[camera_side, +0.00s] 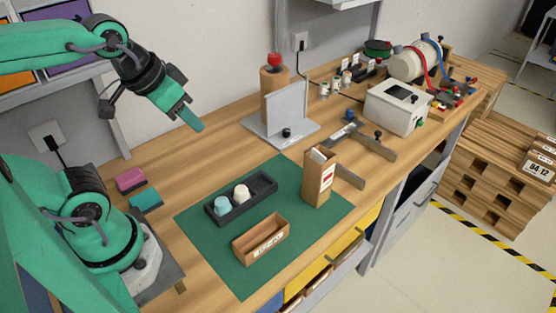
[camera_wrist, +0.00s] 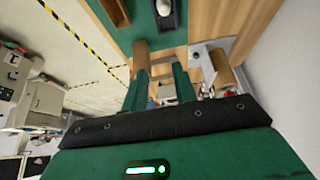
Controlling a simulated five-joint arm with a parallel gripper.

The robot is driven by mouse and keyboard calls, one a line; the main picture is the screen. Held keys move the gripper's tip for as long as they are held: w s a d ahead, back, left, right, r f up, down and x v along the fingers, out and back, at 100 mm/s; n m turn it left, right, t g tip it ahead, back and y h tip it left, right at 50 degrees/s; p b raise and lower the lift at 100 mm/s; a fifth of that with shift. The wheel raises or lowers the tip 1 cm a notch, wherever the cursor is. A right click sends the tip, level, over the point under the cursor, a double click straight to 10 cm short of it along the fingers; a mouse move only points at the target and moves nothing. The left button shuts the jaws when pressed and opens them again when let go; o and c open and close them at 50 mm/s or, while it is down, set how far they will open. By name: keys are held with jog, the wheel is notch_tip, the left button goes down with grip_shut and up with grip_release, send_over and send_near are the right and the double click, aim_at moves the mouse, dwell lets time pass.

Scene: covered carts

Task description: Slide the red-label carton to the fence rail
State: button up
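An upright tan carton (camera_side: 318,179) with a red mark on its label stands at the right side of the green mat (camera_side: 222,256). Its top holds something white. A low grey-brown rail (camera_side: 374,147) lies on the bench just right of and behind the carton; I take it for the fence rail. A similar short piece (camera_side: 350,177) shows right beside the carton. My gripper (camera_side: 195,122) is high above the bench, left of and well apart from the carton. In the wrist view my gripper (camera_wrist: 161,70) has its fingers apart with nothing held.
A dark tray (camera_side: 223,214) with two small cups and an open tan box (camera_side: 262,240) sit on the mat. A grey angle plate (camera_side: 287,108) and a brown cylinder (camera_side: 272,84) stand behind. Pink (camera_side: 130,179) and teal (camera_side: 145,200) blocks lie left. A grey instrument box (camera_side: 398,107) stands back right.

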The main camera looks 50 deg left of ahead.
jog(key=w, duration=0.2)
jog(key=g, duration=0.5)
send_over(318, 177)
jog(key=w, duration=0.3)
notch_tip(318, 177, down, 12)
jog(key=shift+d+f+g, duration=0.3)
jog(key=shift+f, duration=0.2)
jog(key=shift+f, duration=0.1)
notch_tip(318, 177, down, 8)
jog(key=shift+r, duration=0.2)
dwell(0.4)
grip_shut()
